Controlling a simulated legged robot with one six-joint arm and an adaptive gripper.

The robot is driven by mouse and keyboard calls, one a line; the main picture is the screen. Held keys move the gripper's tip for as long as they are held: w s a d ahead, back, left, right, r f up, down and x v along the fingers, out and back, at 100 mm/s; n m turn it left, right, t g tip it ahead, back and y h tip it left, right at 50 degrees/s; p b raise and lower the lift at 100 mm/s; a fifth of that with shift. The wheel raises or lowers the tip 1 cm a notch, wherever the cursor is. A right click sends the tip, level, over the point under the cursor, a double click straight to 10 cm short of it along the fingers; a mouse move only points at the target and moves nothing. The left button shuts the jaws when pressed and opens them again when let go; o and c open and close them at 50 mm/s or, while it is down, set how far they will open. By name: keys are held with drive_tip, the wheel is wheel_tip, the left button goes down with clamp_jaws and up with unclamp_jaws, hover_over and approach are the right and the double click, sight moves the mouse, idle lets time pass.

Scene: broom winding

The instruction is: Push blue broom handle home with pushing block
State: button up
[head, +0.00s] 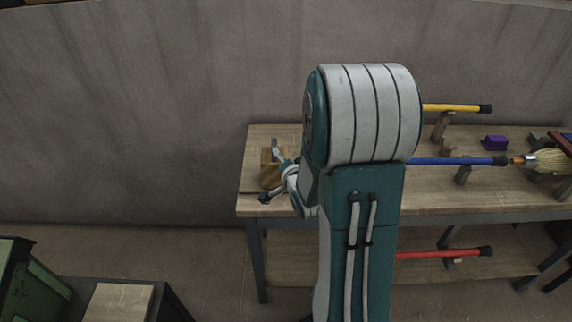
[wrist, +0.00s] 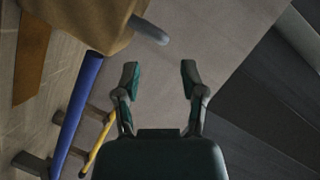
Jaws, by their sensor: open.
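The blue broom handle (head: 455,161) lies level on wooden supports above the workbench, its dark-capped right end close to a broom head (head: 548,160). My arm hides its left part in the head view. It also shows in the wrist view (wrist: 78,112), running up to the block. The brown wooden pushing block (head: 270,168) stands at the bench's left end. In the wrist view the block (wrist: 80,18) is at the upper left, with a grey rounded peg sticking out of it. My gripper (wrist: 158,72) is open and empty, apart from the block and peg; it is beside the block in the head view (head: 271,172).
A yellow handle (head: 455,108) lies behind the blue one, and a red handle (head: 440,254) is on the lower shelf. A purple block (head: 495,142) sits at the back right of the bench (head: 440,204). A green bin (head: 30,285) stands at the lower left.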

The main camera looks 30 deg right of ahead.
drive_tip(key=v, duration=0.4)
idle(0.4)
